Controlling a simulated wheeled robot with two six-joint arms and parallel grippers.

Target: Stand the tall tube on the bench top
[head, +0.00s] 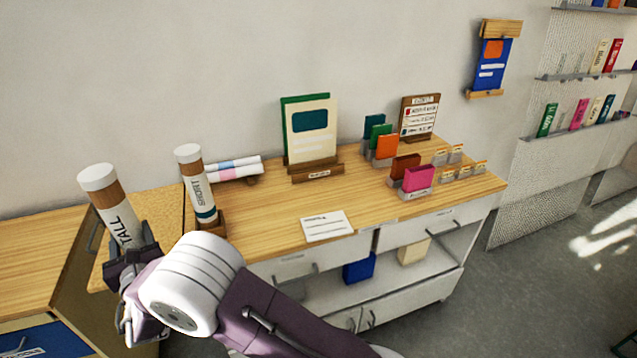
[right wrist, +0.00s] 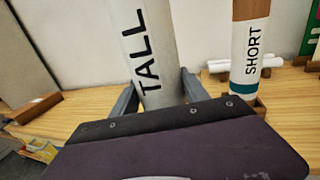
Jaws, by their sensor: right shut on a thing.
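The tall tube (head: 108,204), white with a brown band, a white cap and the word TALL, is held by my right gripper (head: 132,258). In the head view it leans to the left, near the left end of the bench top (head: 265,228). In the right wrist view the tall tube (right wrist: 148,50) stands between the two fingers (right wrist: 160,95), which close on its sides. Its lower end is hidden behind the gripper, so I cannot tell whether it touches the bench. My left gripper is not in view.
The short tube (head: 198,188) stands in a wooden holder (head: 218,222) just right of the tall tube. Rolled papers (head: 235,168), a card stand (head: 312,140), small coloured boxes (head: 418,179) and a paper card (head: 327,226) are on the bench. Its middle is fairly clear.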

